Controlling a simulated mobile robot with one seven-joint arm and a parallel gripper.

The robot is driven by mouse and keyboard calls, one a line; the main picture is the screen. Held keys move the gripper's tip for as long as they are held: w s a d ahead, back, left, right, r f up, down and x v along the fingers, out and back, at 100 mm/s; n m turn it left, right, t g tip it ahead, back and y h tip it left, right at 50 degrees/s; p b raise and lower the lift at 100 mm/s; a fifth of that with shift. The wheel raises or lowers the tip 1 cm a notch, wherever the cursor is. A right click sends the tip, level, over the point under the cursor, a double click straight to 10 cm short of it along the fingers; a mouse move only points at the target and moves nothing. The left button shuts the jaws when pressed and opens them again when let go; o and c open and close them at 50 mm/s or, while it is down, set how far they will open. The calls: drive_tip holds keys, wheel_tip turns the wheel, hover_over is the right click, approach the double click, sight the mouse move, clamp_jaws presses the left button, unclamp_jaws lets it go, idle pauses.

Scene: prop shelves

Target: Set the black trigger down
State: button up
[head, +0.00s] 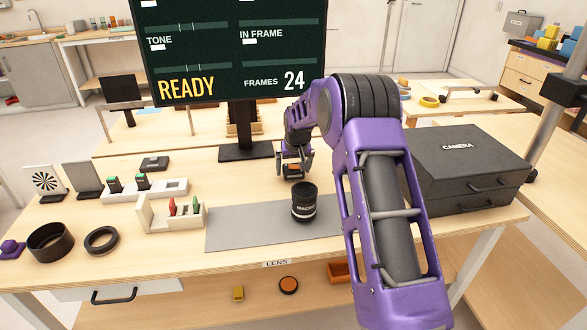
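My gripper (294,164) points down over the back middle of the table, behind the lens marked MACRO. A small black block with an orange-brown top, which looks like the black trigger (293,172), is between its fingertips. The fingers appear to close on its two sides. I cannot tell whether its underside touches the table. The purple arm crosses the right of the view and hides part of the table.
The black MACRO lens (304,204) stands upright on the grey mat (240,228). A screen (236,50) stands behind on its base (246,151). A black CAMERA case (460,165) is at right. Holders, rings and a flat black box (154,163) are at left.

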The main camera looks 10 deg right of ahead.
drive_tip(key=p+v, duration=0.1)
drive_tip(key=v, duration=1.1)
drive_tip(key=shift+s, duration=0.1)
